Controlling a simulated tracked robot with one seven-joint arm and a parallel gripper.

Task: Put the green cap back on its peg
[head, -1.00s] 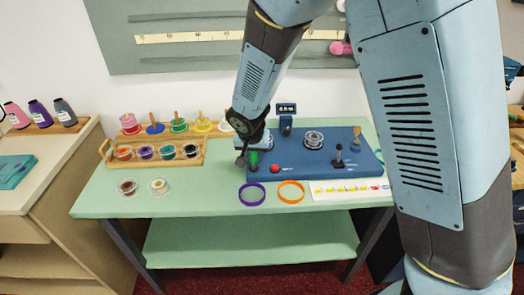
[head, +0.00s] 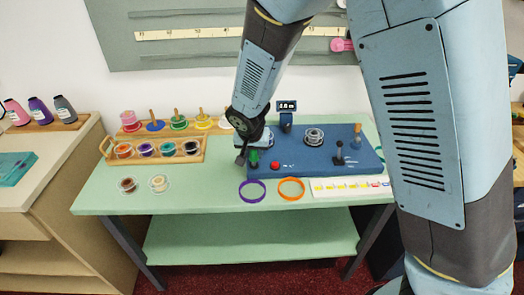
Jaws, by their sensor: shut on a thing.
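My gripper (head: 247,157) points down at the left end of the blue base (head: 310,167) on the green counter. It is shut on the green cap (head: 253,158), a small dark green piece at its fingertips. The cap is low, at the base's left front corner; I cannot tell whether it touches the base or sits on a peg there. The fingers and wrist partly hide it, and no bare peg for it can be made out beneath. A red knob (head: 275,165) stands just right of the cap on the same base.
The base also carries a black lever (head: 339,152), a clear spool (head: 314,136) and an orange-topped post (head: 357,129). Purple (head: 252,191) and orange (head: 291,189) rings lie in front. A wooden spool rack (head: 157,148) stands left.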

